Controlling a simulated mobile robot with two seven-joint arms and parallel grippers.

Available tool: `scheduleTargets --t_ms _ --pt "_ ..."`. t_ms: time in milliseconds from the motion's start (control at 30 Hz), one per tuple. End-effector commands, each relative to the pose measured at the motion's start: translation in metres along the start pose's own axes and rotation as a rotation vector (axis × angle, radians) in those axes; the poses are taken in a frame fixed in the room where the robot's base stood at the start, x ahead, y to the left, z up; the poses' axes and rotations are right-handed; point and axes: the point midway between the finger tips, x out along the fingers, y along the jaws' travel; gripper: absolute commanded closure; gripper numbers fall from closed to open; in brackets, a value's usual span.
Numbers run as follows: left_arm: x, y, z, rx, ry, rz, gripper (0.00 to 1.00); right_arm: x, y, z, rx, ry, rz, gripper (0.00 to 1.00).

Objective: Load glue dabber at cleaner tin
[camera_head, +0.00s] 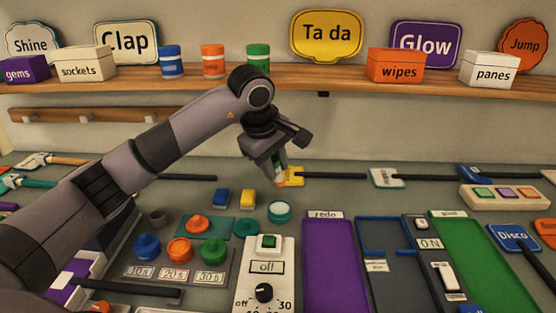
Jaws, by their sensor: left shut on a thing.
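My left gripper (279,162) comes in from the left and points down over the middle of the bench. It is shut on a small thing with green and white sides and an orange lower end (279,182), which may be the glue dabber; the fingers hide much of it. A round teal tin with a pale top (280,211), perhaps the cleaner tin, stands just below it in the picture. I cannot tell the gap between the held thing and the bench. A blue block (221,197) and a yellow block (248,199) stand to the left. My right gripper is not in view.
A yellow-headed paddle (294,177) lies close behind the gripper. A control box (264,275) with a dial is in front. Purple (335,265) and green (484,265) trays lie to the right. Coloured knobs (180,250) stand at left. A shelf (330,77) spans the back.

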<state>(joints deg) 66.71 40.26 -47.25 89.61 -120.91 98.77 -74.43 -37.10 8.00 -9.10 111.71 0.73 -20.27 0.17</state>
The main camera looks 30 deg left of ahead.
Motion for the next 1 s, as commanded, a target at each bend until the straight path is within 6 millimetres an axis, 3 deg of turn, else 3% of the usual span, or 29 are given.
scheduleTargets --t_ms 533,1000 --pt "0.049 -0.017 0.005 0.001 -0.001 -0.001 1.00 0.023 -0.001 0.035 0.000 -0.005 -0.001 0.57" --pt "0.054 -0.019 0.005 0.001 0.000 -0.001 1.00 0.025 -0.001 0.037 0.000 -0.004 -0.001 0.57"
